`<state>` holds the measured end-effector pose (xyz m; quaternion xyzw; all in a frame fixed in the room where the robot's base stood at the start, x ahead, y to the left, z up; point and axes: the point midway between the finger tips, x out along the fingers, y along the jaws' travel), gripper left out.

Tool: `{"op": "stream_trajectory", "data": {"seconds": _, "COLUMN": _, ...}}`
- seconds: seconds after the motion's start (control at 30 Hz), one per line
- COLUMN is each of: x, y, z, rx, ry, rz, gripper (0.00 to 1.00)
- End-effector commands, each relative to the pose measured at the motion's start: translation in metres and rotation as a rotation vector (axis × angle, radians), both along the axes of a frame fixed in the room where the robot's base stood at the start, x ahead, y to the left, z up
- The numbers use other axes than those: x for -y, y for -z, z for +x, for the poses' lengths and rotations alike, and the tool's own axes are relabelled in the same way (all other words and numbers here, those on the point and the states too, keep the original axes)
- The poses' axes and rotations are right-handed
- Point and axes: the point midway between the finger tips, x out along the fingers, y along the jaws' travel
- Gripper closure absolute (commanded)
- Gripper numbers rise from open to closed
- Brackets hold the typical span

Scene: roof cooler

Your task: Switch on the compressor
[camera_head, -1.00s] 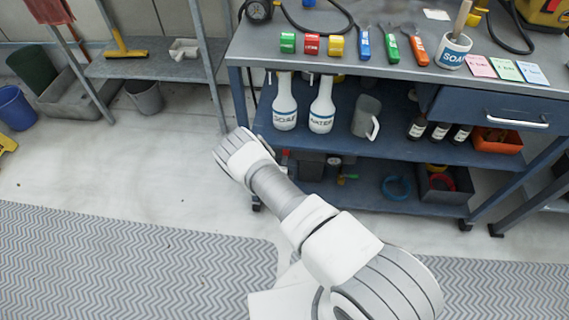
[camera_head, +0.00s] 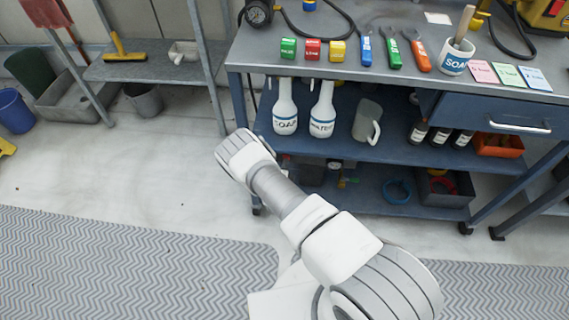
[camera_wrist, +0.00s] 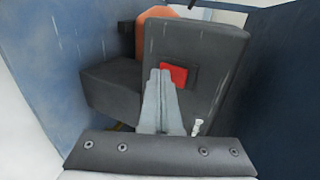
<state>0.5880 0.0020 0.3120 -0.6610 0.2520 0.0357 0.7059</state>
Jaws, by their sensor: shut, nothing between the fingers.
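In the wrist view, a dark grey boxy unit that looks like the compressor (camera_wrist: 209,50) stands ahead, with a red square switch (camera_wrist: 177,75) on its face. My gripper (camera_wrist: 160,75) is shut and empty. Its tips overlap the left part of the red switch in the picture; I cannot tell whether they touch it. In the head view, the dark unit shows partly on the bottom shelf (camera_head: 312,174), just right of my forearm. My gripper's fingers are hidden there. Whether the switch is pressed cannot be told.
A blue-sided bench (camera_head: 300,60) stands over the spot. Its middle shelf (camera_head: 345,148) carries two white bottles (camera_head: 285,110) and a grey jug (camera_head: 367,120). In the wrist view, blue panels (camera_wrist: 62,60) flank the unit closely on both sides. An orange part (camera_wrist: 155,25) sits behind it.

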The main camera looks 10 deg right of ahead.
Motion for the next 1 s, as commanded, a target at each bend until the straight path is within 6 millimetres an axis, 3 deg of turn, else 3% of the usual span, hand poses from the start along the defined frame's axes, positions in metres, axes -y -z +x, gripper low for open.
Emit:
{"op": "stream_trajectory", "data": {"seconds": 0.37, "x": 0.001, "y": -0.017, "z": 0.001, "rx": 0.004, "ry": 0.002, "rz": 0.0, "gripper": 1.0}}
{"op": "stream_trajectory", "data": {"seconds": 1.0, "x": -0.002, "y": -0.017, "z": 0.004, "rx": 0.002, "ry": 0.0, "rz": 0.0, "gripper": 1.0}}
